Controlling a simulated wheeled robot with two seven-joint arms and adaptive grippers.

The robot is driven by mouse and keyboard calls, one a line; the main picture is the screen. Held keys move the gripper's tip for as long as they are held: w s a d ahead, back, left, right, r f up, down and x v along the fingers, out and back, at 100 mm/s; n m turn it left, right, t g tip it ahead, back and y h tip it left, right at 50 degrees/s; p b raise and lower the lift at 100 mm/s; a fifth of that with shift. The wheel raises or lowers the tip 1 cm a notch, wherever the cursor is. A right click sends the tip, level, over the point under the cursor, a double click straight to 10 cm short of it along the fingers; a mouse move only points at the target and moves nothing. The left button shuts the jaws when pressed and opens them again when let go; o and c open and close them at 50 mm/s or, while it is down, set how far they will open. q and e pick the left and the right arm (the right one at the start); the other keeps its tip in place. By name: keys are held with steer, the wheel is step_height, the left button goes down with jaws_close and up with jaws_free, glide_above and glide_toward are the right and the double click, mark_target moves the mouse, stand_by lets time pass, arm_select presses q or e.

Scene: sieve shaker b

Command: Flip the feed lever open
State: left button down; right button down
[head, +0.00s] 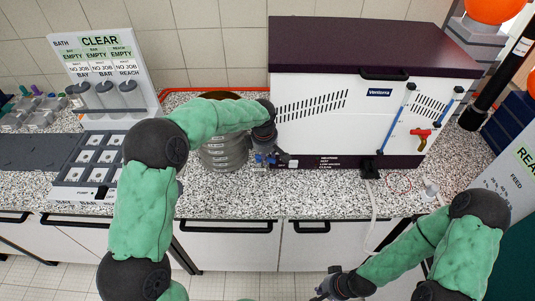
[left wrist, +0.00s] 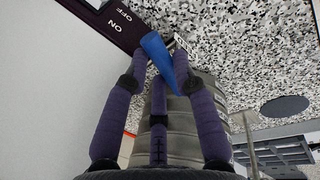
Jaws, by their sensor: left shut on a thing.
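My left gripper (head: 268,158) is beside the front left corner of the white machine (head: 335,120) with a dark purple lid. In the left wrist view its fingers (left wrist: 161,62) are closed around a flat blue lever-like piece (left wrist: 156,50), which lies near a dark panel marked ON and OFF (left wrist: 112,24). Whether this piece is the feed lever cannot be told. A red handle (head: 422,134) is on the machine's front at the right, away from both grippers. My right gripper (head: 328,290) is low in front of the counter; its fingers are too small to judge.
A stack of round metal sieves (head: 224,152) stands left of the machine, close to my left gripper. A status board (head: 100,75) and a tray of squares (head: 90,160) are farther left. A white cable hangs over the counter's front.

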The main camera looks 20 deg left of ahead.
arm_select(q)
steer(key=m, duration=0.3)
steer(key=shift+s+a, duration=0.1)
steer(key=shift+s, duration=0.3)
steer(key=shift+s+a+m+g+h+p, duration=0.3)
steer(key=shift+m+p, duration=0.4)
steer(key=shift+m, duration=1.15)
steer(key=shift+s+a+m+g+h+p, duration=0.3)
steer(key=shift+m+p, duration=0.45)
steer(key=shift+m, duration=1.05)
steer(key=shift+s+a+m+g+h+p, duration=0.2)
steer(key=shift+s+a+m+h+p, duration=0.35)
steer(key=shift+m, duration=1.3)
steer(key=shift+w+d, duration=0.15)
steer(key=c, duration=1)
jaws_free()
